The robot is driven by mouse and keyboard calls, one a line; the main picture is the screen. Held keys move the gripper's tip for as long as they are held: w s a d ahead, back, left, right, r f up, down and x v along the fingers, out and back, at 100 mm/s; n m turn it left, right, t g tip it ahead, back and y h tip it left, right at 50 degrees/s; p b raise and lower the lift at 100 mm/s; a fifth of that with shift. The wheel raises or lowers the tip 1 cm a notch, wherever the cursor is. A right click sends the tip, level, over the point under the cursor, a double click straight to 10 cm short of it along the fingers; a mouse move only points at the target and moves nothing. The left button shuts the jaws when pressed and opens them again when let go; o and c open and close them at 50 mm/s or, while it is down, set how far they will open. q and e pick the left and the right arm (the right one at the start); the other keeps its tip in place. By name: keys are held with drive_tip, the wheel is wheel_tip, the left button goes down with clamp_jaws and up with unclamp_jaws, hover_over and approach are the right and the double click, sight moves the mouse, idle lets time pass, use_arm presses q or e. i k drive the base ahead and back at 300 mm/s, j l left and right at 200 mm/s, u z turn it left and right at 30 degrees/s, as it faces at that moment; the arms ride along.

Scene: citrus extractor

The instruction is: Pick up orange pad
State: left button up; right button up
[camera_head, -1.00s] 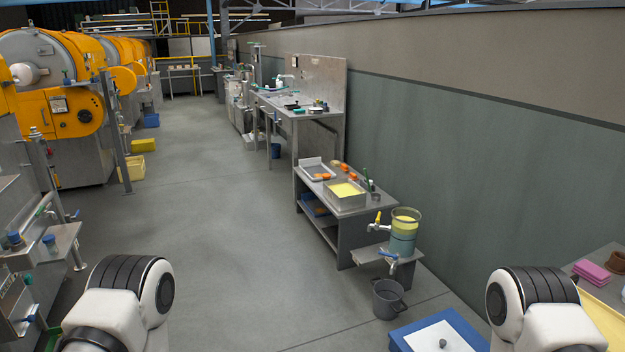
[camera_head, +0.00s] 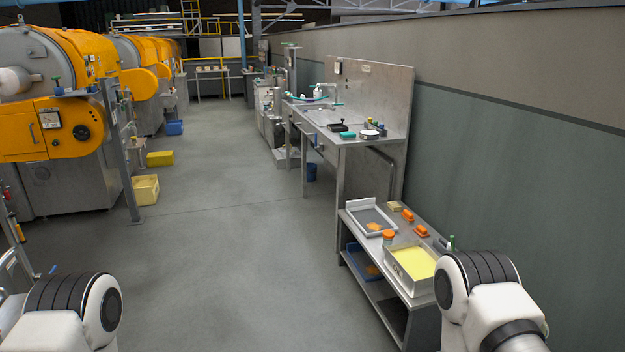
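Several small orange things are on a low metal table to the right. One orange block (camera_head: 407,215) lies right of a grey tray (camera_head: 354,208), and another orange block (camera_head: 422,231) lies nearer. A flat orange patch (camera_head: 374,227) shows inside the tray. A small jar with an orange lid (camera_head: 388,236) stands near the tray's front corner. I cannot tell for certain which of these is the orange pad. Only white and black links of my arms show at the bottom left and bottom right. Both grippers are out of view.
A metal box with yellow contents (camera_head: 414,262) stands on the low table's near end, partly behind my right arm. A sink counter (camera_head: 348,140) stands beyond. Yellow machines (camera_head: 52,130) and a yellow crate (camera_head: 145,190) line the left. The floor (camera_head: 235,240) between is clear.

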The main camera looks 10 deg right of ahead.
sight(421, 232)
drive_tip(key=i, duration=0.7)
drive_tip(key=i+z, duration=0.15)
drive_tip(key=i, duration=0.5)
drive_tip(key=i+j, duration=0.2)
drive_tip(key=i, duration=0.5)
drive_tip(key=i+z, duration=0.35)
drive_tip(key=z, duration=0.15)
drive_tip(key=i+j+z, duration=0.25)
drive_tip(key=z, duration=0.2)
drive_tip(key=i+j+z, duration=0.3)
drive_tip(key=z, duration=0.2)
drive_tip(key=i+j+z, duration=0.2)
drive_tip(key=j+z, duration=0.3)
drive_tip(key=i+j+z, duration=0.15)
drive_tip(key=j+z, duration=0.3)
drive_tip(key=i+j+z, duration=0.25)
drive_tip(key=j, duration=0.15)
drive_tip(key=j+z, duration=0.2)
drive_tip(key=j, duration=0.2)
drive_tip(key=i+j+z, duration=0.25)
drive_tip(key=j, duration=0.15)
drive_tip(key=j+z, duration=0.25)
drive_tip(key=j, duration=0.2)
drive_tip(key=k, duration=0.05)
